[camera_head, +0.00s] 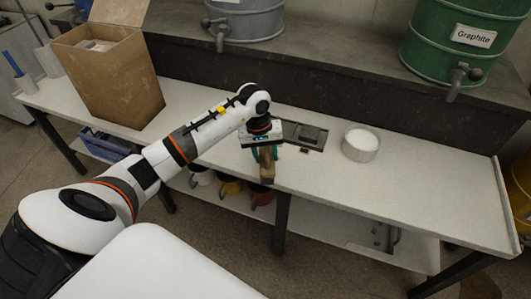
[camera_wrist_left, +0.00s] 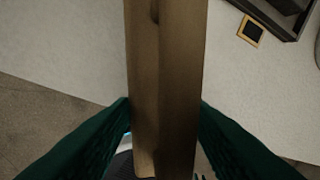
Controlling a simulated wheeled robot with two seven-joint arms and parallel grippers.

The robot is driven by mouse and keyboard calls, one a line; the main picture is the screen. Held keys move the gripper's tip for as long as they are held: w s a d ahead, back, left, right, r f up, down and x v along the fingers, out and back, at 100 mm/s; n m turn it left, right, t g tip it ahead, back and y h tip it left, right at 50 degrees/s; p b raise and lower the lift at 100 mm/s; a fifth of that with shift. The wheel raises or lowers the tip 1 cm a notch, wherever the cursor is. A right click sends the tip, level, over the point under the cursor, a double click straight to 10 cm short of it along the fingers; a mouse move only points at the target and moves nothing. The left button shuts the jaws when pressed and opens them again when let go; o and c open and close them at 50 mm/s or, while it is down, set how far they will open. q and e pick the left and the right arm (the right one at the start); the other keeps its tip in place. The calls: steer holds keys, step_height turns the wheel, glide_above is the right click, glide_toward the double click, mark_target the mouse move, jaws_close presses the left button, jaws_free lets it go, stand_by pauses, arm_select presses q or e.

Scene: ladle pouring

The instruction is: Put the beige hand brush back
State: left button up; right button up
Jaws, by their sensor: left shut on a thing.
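My left gripper (camera_head: 264,158) is shut on the beige hand brush (camera_head: 267,173), above the front part of the white workbench. In the left wrist view, the brush (camera_wrist_left: 166,60) is a long brown-beige wooden piece running upright between the two green fingers. One finger presses on each side of it. No bristles can be made out in either view. My right gripper is in neither view.
A dark metal tray (camera_head: 308,137) and a small yellow-edged square (camera_head: 304,150) lie right of the gripper. A round container of white material (camera_head: 361,146) stands further right. A cardboard box (camera_head: 110,80) stands left. The bench's right part (camera_head: 430,185) is clear.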

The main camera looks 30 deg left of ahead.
mark_target(260, 157)
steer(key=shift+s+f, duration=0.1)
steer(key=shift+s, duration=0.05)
arm_select(q)
steer(key=shift+f, duration=0.1)
steer(key=o, duration=1)
steer(key=shift+c, duration=0.2)
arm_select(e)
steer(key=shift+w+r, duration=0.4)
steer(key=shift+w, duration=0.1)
arm_select(q)
step_height(260, 157, up, 12)
steer(key=s+a, duration=0.1)
steer(key=shift+a+p, duration=0.25)
steer(key=shift+p, duration=0.15)
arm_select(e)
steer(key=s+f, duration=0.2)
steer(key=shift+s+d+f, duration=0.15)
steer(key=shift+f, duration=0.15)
arm_select(q)
steer(key=shift+d, duration=0.1)
